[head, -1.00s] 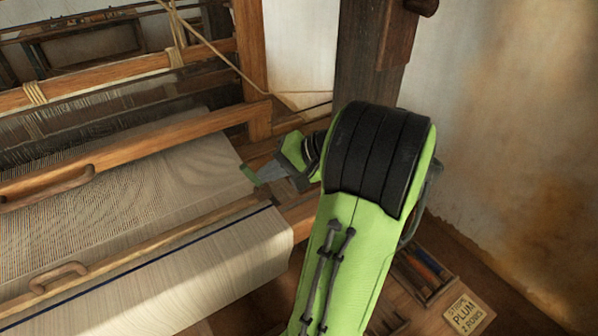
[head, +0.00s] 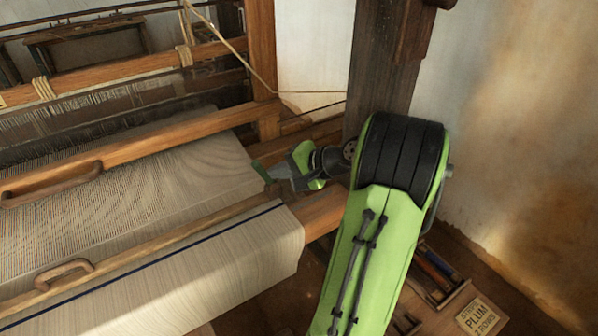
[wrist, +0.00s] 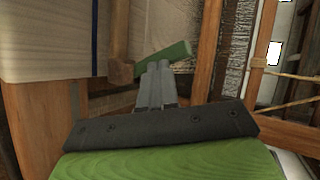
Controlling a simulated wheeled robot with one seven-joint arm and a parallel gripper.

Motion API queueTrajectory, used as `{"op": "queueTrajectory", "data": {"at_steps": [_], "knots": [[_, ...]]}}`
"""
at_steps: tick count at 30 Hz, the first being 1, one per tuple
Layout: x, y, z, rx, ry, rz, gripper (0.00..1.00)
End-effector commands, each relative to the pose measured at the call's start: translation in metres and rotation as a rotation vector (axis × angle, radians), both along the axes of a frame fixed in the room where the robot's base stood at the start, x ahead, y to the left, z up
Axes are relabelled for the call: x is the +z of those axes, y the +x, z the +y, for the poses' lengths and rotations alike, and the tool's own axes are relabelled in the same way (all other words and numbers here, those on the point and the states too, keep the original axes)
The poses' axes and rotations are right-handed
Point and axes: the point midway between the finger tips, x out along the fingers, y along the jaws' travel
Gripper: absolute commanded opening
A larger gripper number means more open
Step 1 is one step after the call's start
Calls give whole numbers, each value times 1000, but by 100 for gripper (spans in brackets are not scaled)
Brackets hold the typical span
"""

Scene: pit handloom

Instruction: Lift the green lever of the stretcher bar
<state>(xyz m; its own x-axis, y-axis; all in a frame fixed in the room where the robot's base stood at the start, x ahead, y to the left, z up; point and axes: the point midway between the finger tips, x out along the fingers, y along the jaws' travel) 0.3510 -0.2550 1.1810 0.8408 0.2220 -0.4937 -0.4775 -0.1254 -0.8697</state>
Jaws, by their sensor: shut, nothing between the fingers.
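The green lever (wrist: 168,57) is a short green bar at the end of the wooden stretcher bar (wrist: 119,42), which lies along the cloth's edge in the wrist view. In the head view, the lever (head: 262,171) is a small green piece at the right edge of the woven cloth. My gripper (head: 279,174) is beside it on the right. Its grey fingers are shut and empty. In the wrist view, the fingertips (wrist: 158,67) are right at the lever's near side and overlap it slightly. I cannot tell whether they touch it.
The woven cloth (head: 190,185) spreads left of my gripper. A wooden beam (head: 140,145) with a handle crosses above it. A dark post (head: 382,75) stands behind my arm. A tray of bobbins (head: 436,275) and a sign reading PLUM (head: 480,316) are low on the right.

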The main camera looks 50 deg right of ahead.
Motion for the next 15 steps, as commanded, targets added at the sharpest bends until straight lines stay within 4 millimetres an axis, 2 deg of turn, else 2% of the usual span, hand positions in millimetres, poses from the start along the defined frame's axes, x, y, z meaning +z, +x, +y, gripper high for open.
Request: {"op": "queueTrajectory", "data": {"at_steps": [4,15], "knots": [[-2,10,3,1,0,0,0],[-4,15,7,3,-37,10,0]]}}
